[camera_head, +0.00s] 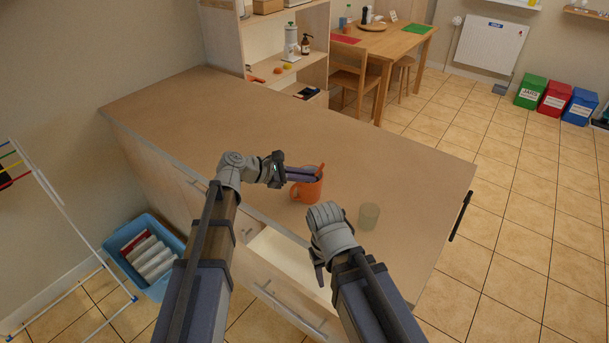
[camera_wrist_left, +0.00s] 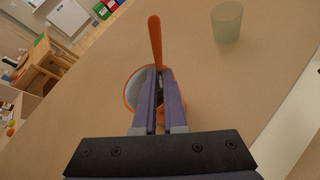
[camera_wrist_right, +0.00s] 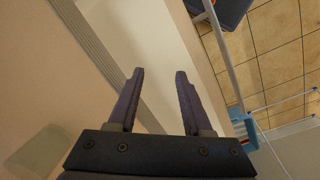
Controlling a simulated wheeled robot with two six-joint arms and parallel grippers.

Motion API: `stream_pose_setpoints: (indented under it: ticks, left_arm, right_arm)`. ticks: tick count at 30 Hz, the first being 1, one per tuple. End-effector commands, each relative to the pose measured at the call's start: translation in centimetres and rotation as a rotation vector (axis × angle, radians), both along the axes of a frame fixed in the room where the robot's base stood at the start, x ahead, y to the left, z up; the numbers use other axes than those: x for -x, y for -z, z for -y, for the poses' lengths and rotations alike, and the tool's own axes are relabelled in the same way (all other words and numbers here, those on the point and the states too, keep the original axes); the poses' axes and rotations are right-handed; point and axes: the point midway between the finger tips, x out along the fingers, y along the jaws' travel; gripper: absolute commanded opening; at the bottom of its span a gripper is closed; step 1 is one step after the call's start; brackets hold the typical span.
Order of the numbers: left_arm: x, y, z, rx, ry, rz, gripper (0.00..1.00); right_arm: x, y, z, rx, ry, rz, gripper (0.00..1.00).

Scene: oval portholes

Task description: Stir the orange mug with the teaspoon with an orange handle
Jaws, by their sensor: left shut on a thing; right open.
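The orange mug (camera_head: 307,192) stands upright on the brown counter, and its rim also shows in the left wrist view (camera_wrist_left: 130,99). The teaspoon's orange handle (camera_wrist_left: 155,38) sticks up from between the fingertips of my left gripper (camera_wrist_left: 160,75), which is shut on it. In the head view this gripper (camera_head: 315,174) reaches over the mug from the left. The spoon's lower end is hidden by the fingers and mug, so I cannot tell how deep it sits. My right gripper (camera_wrist_right: 160,75) is open and empty, pointing down near the counter's front edge.
A frosted greenish cup (camera_head: 369,216) stands on the counter (camera_head: 400,165) right of the mug. A drawer (camera_head: 285,253) below the counter is open. A shelf unit (camera_head: 270,45) rises at the back. The counter's left part is clear. A blue crate (camera_head: 132,257) sits on the floor.

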Motion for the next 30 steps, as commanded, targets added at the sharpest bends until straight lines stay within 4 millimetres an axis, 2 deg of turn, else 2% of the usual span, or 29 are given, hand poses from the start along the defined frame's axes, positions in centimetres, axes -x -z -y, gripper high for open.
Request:
stream_pose_setpoints:
  ticks: [1,30]
  left_arm:
    - [0.2,-0.8,0.2,0.001,0.001,0.0,0.0]
    - [2.0,-7.4,2.4,0.001,0.0,-0.001,0.0]
  right_arm:
    - [0.0,-0.8,0.0,0.0,0.0,0.0,0.5]
    - [0.0,-7.4,0.0,0.0,0.0,0.0,0.5]
